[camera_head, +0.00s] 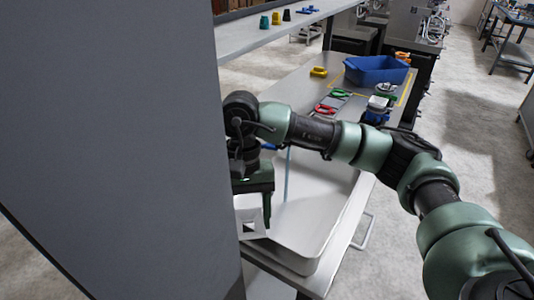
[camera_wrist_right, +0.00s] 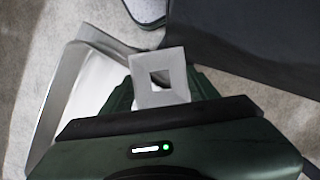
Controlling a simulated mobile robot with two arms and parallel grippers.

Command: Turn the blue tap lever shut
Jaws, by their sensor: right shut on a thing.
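A small blue piece (camera_head: 268,146), likely the tap lever, shows just behind my right wrist in the head view; most of the tap is hidden by my arm. A thin pale-blue stream (camera_head: 286,178) runs down from there into the white basin (camera_head: 318,220). My right gripper (camera_head: 254,190) points down at the basin's left side, below and left of the blue piece. It is shut on a pale grey block with a square hole (camera_head: 248,207). The block also shows between the fingers in the right wrist view (camera_wrist_right: 151,63). My left gripper is out of view.
Behind the basin, the bench holds a blue bin (camera_head: 376,70), a yellow item (camera_head: 318,72), red-handled (camera_head: 325,109) and green-handled (camera_head: 341,93) tools and a blue-and-silver device (camera_head: 378,108). A shelf (camera_head: 270,34) with small coloured pieces runs above. The left of the view is blocked.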

